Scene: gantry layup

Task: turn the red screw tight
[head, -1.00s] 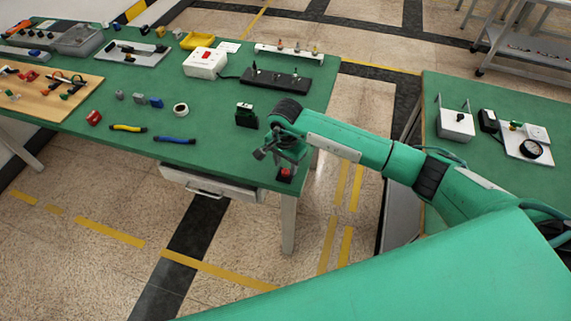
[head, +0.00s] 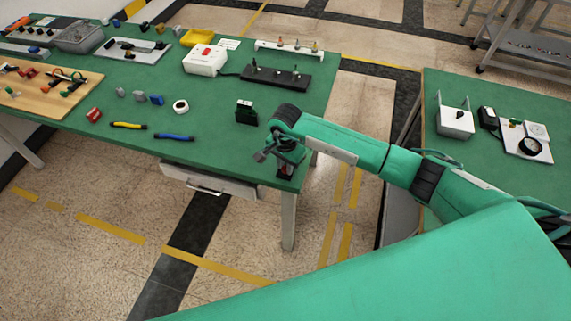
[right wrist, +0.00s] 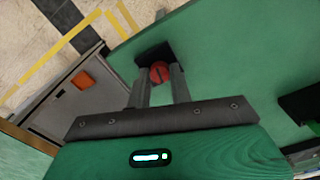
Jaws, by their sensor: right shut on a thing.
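The red screw (right wrist: 159,72) has a round slotted head and sits in a dark block (right wrist: 152,54) near the table's edge. My right gripper (right wrist: 160,79) is shut on the screw, with one finger on each side of its head in the right wrist view. In the head view my right gripper (head: 284,163) points down over the block at the near right corner of the green table and hides most of the screw. My left gripper is not in view.
A second green table (head: 465,170) is at the right. The tabletop around the block is mostly clear.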

